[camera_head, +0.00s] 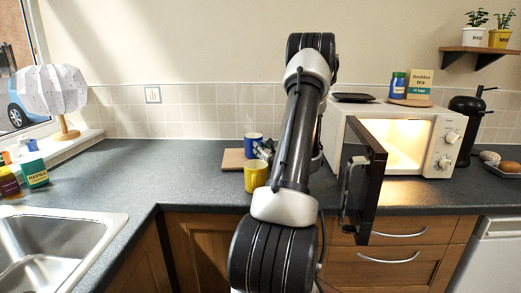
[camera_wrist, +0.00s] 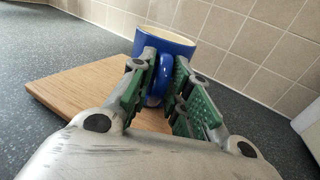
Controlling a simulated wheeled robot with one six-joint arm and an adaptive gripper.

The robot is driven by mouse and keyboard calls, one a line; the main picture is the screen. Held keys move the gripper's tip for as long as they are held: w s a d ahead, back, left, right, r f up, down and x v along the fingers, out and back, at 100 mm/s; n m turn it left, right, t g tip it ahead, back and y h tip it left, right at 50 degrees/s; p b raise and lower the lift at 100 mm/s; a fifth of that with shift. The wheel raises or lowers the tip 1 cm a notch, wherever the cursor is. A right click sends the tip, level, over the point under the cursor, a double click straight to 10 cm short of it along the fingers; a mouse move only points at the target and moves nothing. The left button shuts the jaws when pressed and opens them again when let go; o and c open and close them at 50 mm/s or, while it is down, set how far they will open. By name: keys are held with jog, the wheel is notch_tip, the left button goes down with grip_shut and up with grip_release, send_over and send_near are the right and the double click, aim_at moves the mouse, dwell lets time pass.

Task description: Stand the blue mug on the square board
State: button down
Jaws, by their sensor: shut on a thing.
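The blue mug (camera_head: 252,140) is upright at the square wooden board (camera_head: 233,159) on the counter. It also shows in the wrist view (camera_wrist: 168,42), with its cream inside and its handle towards me. My gripper (camera_wrist: 158,78) is shut on the mug's handle, with green-padded fingers on either side. The mug is over the far part of the board (camera_wrist: 75,90); its base is hidden by my fingers, so I cannot tell whether it touches the wood. In the head view my gripper (camera_head: 265,150) is partly hidden by my arm.
A yellow mug (camera_head: 256,176) stands in front of the board, near the counter's front edge. A microwave (camera_head: 388,124) with its door (camera_head: 365,185) swung open is to the right. The sink (camera_head: 50,245) is at left. The counter left of the board is clear.

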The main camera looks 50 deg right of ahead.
jog(key=c, duration=1.3)
grip_release()
jog(key=shift+c, duration=0.2)
jog(key=shift+r, duration=0.15)
jog(key=v, duration=0.7)
jog(key=shift+s+a, duration=0.1)
jog(key=shift+s, duration=0.15)
